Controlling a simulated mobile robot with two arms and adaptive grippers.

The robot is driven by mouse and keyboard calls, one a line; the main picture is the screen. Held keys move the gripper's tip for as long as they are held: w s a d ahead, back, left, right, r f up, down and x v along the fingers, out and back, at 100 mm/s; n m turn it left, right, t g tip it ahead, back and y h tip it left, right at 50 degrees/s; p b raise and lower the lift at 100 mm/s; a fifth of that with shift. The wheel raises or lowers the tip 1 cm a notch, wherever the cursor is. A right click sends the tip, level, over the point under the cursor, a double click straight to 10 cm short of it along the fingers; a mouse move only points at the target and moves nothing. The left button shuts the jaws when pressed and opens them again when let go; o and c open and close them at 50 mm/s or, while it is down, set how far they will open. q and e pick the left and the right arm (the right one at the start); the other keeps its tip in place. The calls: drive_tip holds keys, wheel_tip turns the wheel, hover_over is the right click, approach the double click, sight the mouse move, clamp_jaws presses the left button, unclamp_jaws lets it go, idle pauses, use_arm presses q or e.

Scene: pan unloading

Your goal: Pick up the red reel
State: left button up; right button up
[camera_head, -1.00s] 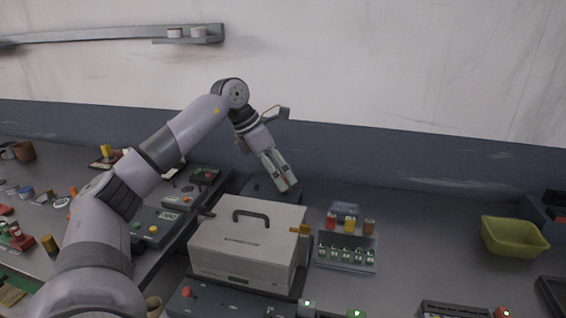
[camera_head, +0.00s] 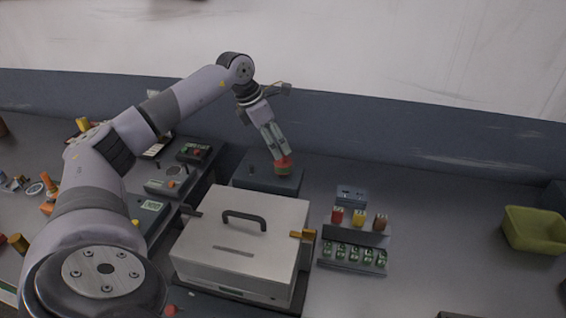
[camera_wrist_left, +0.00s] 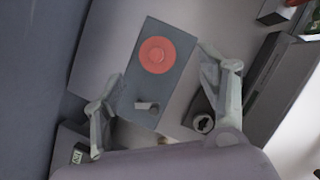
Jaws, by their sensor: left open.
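The red reel (camera_head: 283,161) stands on a small dark grey box (camera_head: 252,178) behind the white case. In the left wrist view the reel (camera_wrist_left: 157,54) is a round red disc, seen from above on the grey box top (camera_wrist_left: 181,45). My left gripper (camera_head: 277,146) is over the reel in the head view, fingers pointing down. In the left wrist view the open fingers (camera_wrist_left: 163,66) are wide apart, with the disc between and slightly beyond the tips. Nothing is held. I cannot tell the exact gap above the reel. My right gripper is out of view.
The white case (camera_head: 208,243) with a black handle stands in front of the grey box. A rack (camera_head: 349,262) with red, yellow and brown pieces is to its right. A yellow-green bin (camera_head: 535,229) is at far right. The bench between rack and bin is clear.

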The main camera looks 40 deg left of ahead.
sight(283, 162)
use_arm(q)
drive_tip(key=x, duration=0.3)
drive_tip(key=shift+w+a, duration=0.1)
drive_tip(key=shift+w+f+p, duration=0.1)
drive_tip(key=shift+f+p, duration=0.45)
drive_tip(key=shift+p, duration=0.15)
drive_tip(key=x, duration=0.2)
drive_tip(key=p+x, duration=0.1)
drive_tip(key=shift+w+f, duration=0.15)
drive_tip(key=shift+f, duration=0.15)
drive_tip(key=shift+w+f, duration=0.1)
drive_tip(key=shift+f, duration=0.15)
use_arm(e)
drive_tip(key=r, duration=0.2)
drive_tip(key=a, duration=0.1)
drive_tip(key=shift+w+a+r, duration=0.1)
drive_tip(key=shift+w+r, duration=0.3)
use_arm(q)
drive_tip(key=shift+c, duration=0.4)
drive_tip(key=c, duration=1.1)
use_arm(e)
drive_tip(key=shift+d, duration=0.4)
use_arm(q)
drive_tip(key=shift+r, duration=0.15)
drive_tip(key=shift+c, duration=0.2)
